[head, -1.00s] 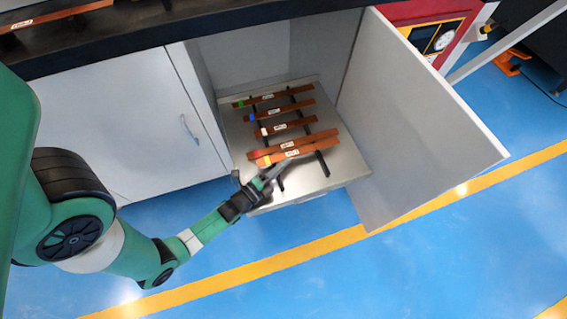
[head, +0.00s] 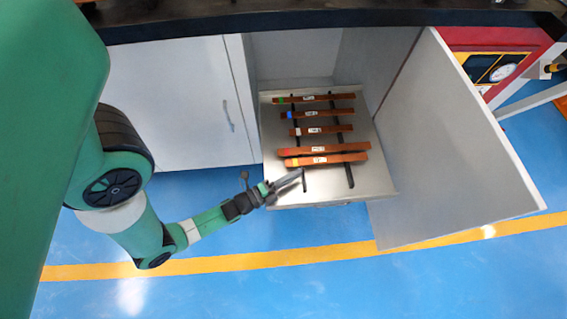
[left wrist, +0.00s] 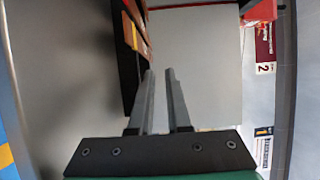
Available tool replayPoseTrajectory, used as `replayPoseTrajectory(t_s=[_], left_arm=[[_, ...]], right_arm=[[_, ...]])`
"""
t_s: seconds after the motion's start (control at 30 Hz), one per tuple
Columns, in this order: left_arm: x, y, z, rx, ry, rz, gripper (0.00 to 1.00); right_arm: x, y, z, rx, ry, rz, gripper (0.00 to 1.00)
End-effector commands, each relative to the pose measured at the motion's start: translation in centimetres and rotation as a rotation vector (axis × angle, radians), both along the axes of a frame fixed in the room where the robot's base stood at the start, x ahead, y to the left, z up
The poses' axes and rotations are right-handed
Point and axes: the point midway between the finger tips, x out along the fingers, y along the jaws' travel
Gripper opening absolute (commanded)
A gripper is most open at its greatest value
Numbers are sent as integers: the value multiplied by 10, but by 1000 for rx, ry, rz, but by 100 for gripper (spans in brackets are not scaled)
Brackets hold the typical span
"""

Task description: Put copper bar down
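Several copper bars lie side by side across two dark rails in the metal tray (head: 375,184) of the open cabinet. The front bar (head: 345,158) has a yellow mark and a white label. A red-marked bar (head: 340,148) lies close behind it. My left gripper (head: 300,174) is just in front of the front bar, apart from it and empty. In the left wrist view, a narrow gap shows between the two fingers (left wrist: 160,73), with nothing in it. Copper bars (left wrist: 137,40) show beyond the fingertips at the upper left. My right gripper is not in view.
The cabinet door (head: 455,150) stands open to the right of the tray. A closed door (head: 170,105) is at the left, under the dark worktop (head: 300,20). The blue floor (head: 330,290) in front is clear.

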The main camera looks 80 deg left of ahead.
Motion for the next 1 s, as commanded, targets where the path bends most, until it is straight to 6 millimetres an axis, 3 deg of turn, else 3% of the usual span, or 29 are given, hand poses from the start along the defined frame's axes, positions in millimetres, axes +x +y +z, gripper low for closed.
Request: replayPoseTrajectory(t_s=[0.1,0.3,0.87,1.0], left_arm=[[-31,-13,3,-4,4,10,16],[-44,-16,2,8,-3,12,16],[-48,-23,-1,0,-2,0,16],[-40,-10,7,9,-17,3,16]], right_arm=[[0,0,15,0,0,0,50],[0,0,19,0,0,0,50],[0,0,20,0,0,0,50],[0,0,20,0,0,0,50]])
